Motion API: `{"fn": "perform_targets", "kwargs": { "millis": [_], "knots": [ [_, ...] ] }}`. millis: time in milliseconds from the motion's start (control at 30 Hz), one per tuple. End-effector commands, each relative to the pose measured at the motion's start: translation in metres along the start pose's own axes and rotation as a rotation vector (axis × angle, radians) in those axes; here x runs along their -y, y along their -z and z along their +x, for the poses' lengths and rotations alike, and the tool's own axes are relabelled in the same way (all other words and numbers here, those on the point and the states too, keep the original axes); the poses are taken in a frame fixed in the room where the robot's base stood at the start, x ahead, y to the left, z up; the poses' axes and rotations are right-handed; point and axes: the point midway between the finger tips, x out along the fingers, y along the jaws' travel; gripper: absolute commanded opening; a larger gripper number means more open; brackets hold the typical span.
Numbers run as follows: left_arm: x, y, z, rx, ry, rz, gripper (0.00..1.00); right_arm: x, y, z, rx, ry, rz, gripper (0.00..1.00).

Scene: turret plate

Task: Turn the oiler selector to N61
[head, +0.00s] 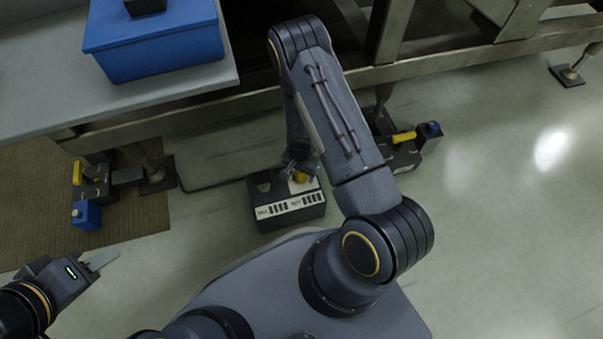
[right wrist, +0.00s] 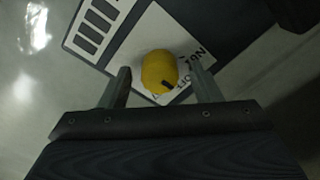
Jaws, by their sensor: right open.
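The selector is a yellow knob (right wrist: 157,70) on a white label plate (right wrist: 150,36), set on a dark box. In the right wrist view, a black mark on the knob points toward the bottom of the picture, slightly right. My right gripper (right wrist: 160,76) is open, with one finger on each side of the knob and visible gaps. In the head view, the knob (head: 300,176) shows beside my right gripper (head: 301,168). My left gripper (head: 102,261) is far left, away from the box; its finger opening is unclear.
The dark box (head: 288,220) stands on the floor, with a white strip of black bars on its front. A table with a blue bin (head: 155,50) is at upper left. Devices with yellow handles (head: 404,137) (head: 78,172) flank the box.

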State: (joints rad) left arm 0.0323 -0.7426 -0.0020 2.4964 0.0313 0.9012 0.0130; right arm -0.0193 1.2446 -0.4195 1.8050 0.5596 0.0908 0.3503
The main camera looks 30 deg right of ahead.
Motion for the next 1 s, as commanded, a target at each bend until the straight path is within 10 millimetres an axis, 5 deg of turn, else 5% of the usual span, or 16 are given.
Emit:
{"fn": "perform_targets", "kwargs": {
  "millis": [200, 533, 1000],
  "knots": [
    [-0.0001, 0.0001, -0.0003, 0.0, 0.0, 0.0, 0.36, 0.0, 0.0, -0.0003, 0.0, 0.0, 0.0, 0.55],
    [-0.0001, 0.0001, -0.0003, 0.0, 0.0, 0.0, 0.36, 0.0, -0.0001, -0.0004, 0.001, 0.0, 0.0, 0.13],
    [0.0, 0.0, -0.0001, 0.0, 0.0, 0.0, 0.36, 0.0001, -0.0003, -0.0005, 0.001, 0.0, -0.126, 0.13]
  ]
}}
